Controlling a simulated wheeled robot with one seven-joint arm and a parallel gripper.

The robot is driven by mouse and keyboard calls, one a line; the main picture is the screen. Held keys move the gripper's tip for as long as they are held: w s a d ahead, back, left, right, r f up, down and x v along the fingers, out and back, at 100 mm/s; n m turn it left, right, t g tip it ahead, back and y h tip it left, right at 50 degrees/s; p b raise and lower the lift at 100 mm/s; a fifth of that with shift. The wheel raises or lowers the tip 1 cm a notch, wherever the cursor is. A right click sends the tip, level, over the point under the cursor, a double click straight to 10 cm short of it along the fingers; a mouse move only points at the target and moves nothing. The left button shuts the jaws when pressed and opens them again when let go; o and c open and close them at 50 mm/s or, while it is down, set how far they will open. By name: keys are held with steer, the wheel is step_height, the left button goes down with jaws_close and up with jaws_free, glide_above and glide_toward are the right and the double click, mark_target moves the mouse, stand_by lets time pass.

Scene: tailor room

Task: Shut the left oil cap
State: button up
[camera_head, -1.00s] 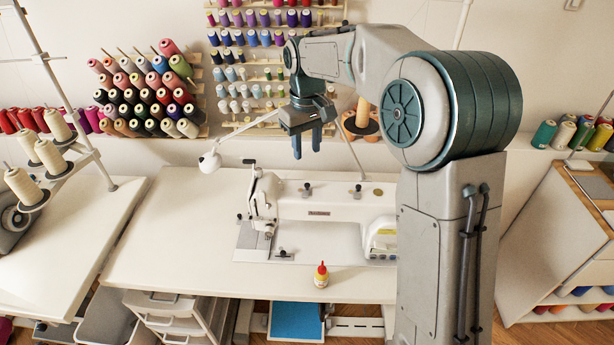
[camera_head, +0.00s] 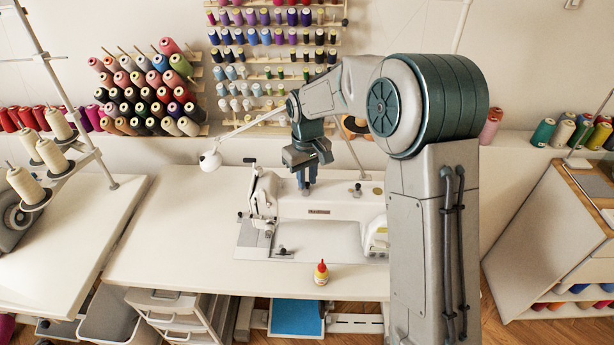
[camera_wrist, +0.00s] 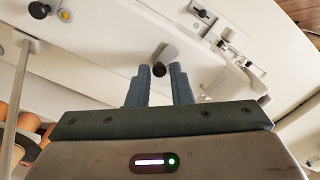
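The white sewing machine (camera_head: 335,207) stands on the pale table. Two dark-knobbed oil caps are on its top. The right cap (camera_head: 357,188) is in plain view; its black knob also shows at the upper left of the wrist view (camera_wrist: 40,9). The left oil cap (camera_wrist: 167,52) is a small grey piece with a black knob, just beyond my fingertips in the wrist view; in the head view my fingers cover it. My gripper (camera_head: 306,187) points down over it, fingers apart with a narrow gap and nothing held. Contact with the cap cannot be told.
A lamp (camera_head: 211,160) and its thin arm reach across behind my gripper. Thread racks (camera_head: 272,60) line the wall behind. The table left of the machine is clear.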

jaws_close()
steer(key=shift+m, duration=0.3)
steer(key=m+b, duration=0.1)
steer(key=m, duration=0.1)
steer(key=shift+m, duration=0.4)
steer(key=m+b, duration=0.1)
steer(key=m, duration=0.3)
steer(key=shift+m, duration=0.3)
steer(key=m, duration=0.4)
steer(key=shift+b, duration=0.3)
steer(key=shift+r+m, duration=0.1)
steer(key=shift+m, duration=2)
